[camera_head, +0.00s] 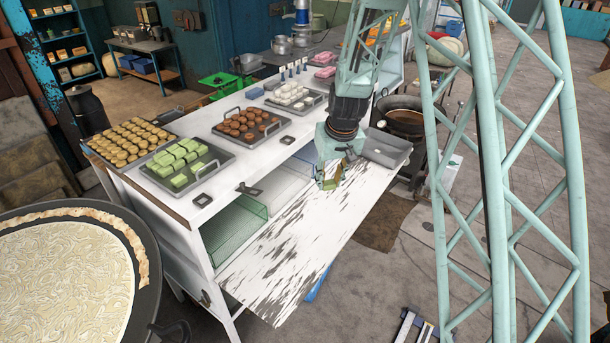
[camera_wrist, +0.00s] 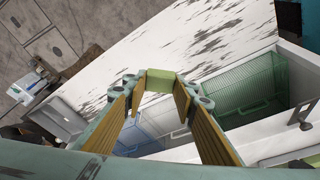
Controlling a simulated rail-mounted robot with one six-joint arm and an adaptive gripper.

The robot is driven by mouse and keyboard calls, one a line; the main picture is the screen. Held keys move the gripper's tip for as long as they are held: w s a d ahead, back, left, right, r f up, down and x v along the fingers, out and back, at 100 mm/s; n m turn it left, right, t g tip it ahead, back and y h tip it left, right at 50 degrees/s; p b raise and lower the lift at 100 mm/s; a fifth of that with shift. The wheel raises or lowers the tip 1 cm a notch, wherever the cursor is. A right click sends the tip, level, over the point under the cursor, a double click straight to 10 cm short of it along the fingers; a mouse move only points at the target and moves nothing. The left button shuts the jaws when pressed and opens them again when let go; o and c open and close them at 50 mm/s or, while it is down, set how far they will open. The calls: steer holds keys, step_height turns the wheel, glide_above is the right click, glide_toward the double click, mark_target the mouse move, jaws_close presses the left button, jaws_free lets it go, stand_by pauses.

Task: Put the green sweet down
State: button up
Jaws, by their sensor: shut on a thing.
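A light green block-shaped sweet (camera_wrist: 158,80) is gripped between the fingertips of my gripper (camera_wrist: 159,84) in the wrist view. In the head view my gripper (camera_head: 331,184) points down over the white, dark-streaked board (camera_head: 290,245), toward its right end. The sweet is hard to make out there among the fingers. I cannot tell whether the sweet touches the board. Several other green sweets (camera_head: 180,160) lie in a grey tray (camera_head: 216,153) on the counter at the left.
A grey empty-looking tray (camera_head: 387,150) stands just right of my gripper. Trays of brown sweets (camera_head: 247,124), white sweets (camera_head: 291,93) and golden pieces (camera_head: 128,141) line the counter. Open bins, one green (camera_head: 235,228), sit below it. The board's left part is clear.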

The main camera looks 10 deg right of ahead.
steer(key=d+f+b, duration=0.2)
steer(key=f+b, duration=0.5)
steer(key=f, duration=0.1)
steer(key=s+d+f+b, duration=0.1)
steer(key=d+f+b, duration=0.1)
steer(key=f+b, duration=0.5)
steer(key=shift+d+f+m, duration=0.4)
steer(key=shift+f, duration=0.25)
